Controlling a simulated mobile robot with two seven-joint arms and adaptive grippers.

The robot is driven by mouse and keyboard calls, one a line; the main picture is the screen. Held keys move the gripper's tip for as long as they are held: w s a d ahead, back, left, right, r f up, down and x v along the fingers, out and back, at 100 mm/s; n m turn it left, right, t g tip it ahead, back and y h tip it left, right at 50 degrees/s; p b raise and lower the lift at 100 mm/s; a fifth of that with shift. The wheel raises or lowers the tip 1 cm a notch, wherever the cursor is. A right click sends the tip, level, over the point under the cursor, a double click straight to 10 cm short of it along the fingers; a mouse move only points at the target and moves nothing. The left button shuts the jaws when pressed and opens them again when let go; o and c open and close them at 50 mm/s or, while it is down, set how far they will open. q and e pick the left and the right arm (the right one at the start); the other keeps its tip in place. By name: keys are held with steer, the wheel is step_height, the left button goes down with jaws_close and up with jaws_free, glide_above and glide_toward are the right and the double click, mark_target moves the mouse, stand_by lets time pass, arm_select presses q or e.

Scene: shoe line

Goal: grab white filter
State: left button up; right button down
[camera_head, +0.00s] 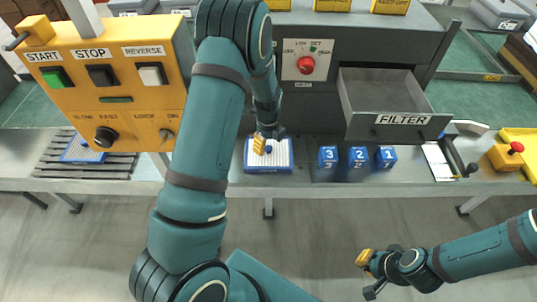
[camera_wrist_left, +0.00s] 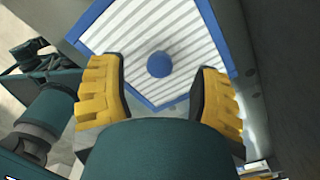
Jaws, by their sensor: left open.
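The white filter (camera_head: 268,162) has a blue frame and lies flat on the grey counter in the head view, below the grey machine. In the left wrist view the filter (camera_wrist_left: 185,40) shows white pleats and a round blue knob (camera_wrist_left: 159,64) at its middle. My left gripper (camera_head: 266,142) is over the filter. Its yellow fingers (camera_wrist_left: 160,90) are open, one on each side of the knob, with nothing between them that I see gripped. My right gripper (camera_head: 368,271) hangs at the lower right over the floor, away from the counter; its jaw state is unclear.
An open drawer (camera_head: 391,101) marked FILTER is to the right of the filter. Several blue numbered cubes (camera_head: 357,157) stand below it. A yellow control box (camera_head: 112,85) is at left. Another blue-framed piece (camera_head: 83,150) lies on a slatted rack (camera_head: 115,166).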

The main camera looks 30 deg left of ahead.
arm_select(q)
steer(key=shift+f, duration=1.4)
jaws_close()
steer(key=shift+r, duration=0.1)
